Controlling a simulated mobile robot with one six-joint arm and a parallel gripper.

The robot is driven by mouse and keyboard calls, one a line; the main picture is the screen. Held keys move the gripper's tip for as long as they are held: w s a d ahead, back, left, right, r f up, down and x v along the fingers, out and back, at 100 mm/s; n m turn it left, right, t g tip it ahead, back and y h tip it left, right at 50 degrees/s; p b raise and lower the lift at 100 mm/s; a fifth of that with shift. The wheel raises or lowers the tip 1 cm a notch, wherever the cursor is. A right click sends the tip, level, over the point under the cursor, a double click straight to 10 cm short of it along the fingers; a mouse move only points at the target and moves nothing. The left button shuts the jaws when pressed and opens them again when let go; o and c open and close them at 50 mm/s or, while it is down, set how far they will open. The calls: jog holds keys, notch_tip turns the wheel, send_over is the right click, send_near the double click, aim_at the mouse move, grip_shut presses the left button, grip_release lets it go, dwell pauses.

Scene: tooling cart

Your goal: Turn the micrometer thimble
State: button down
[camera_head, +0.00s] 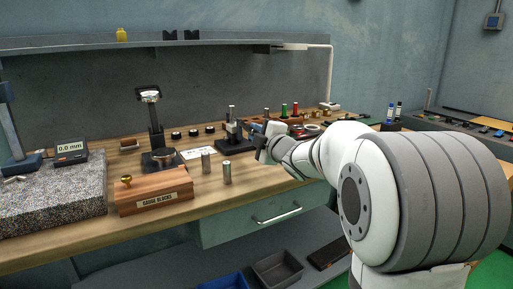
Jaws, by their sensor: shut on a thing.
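The micrometer (231,127) sits in a dark stand on the wooden bench, right of the middle of the bench. It is small in this view. My gripper (257,137) reaches in from the right and is shut at the micrometer's right end, where the thimble is. The thimble itself is mostly hidden by the gripper, and its marks cannot be read.
Two metal cylinders (227,172) stand in front of the micrometer. A wooden gauge block box (153,196) and a granite plate (50,208) with a 0.0 mm display (70,153) are to the left. A dial gauge stand (155,135) stands behind the box. A shelf (80,44) hangs above.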

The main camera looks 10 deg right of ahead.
jog(key=shift+f+n+b, duration=0.2)
jog(key=shift+n+b, duration=1.95)
jog(key=shift+n, duration=0.15)
jog(key=c, duration=1.6)
grip_release()
jog(key=shift+r, duration=0.1)
jog(key=p+v, duration=0.1)
jog(key=v, duration=0.6)
jog(key=shift+s, duration=0.35)
jog(key=shift+d, duration=0.1)
